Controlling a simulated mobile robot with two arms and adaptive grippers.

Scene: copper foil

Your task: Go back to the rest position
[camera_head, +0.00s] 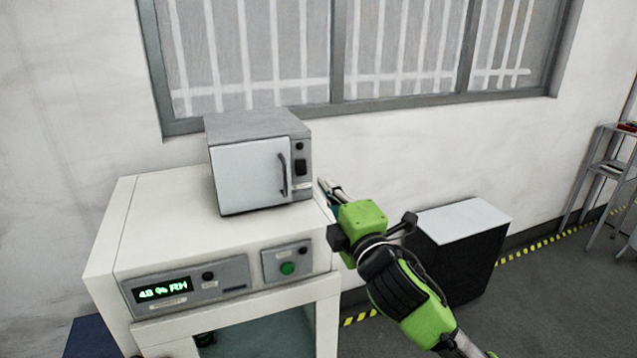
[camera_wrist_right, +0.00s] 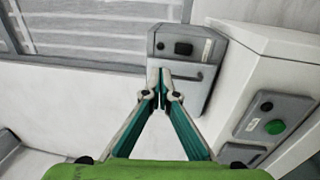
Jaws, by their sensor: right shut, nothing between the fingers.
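My right gripper (camera_head: 328,186) is at the right edge of the white cabinet top, just right of the small grey oven (camera_head: 250,178). In the right wrist view, the fingers of my right gripper (camera_wrist_right: 163,82) meet at the tips and hold nothing. The oven (camera_wrist_right: 190,62) shows beyond the fingertips there. Its door is shut, with a dark curved handle. In the head view a gap shows between the gripper and the oven. My left gripper is not in view.
The white cabinet (camera_head: 150,225) has a lit humidity display (camera_head: 163,290) and a green button (camera_head: 288,268) on its front. A dark box with a pale top (camera_head: 465,222) stands on the floor to the right. A metal rack (camera_head: 606,170) stands at the far right. Floor is free between.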

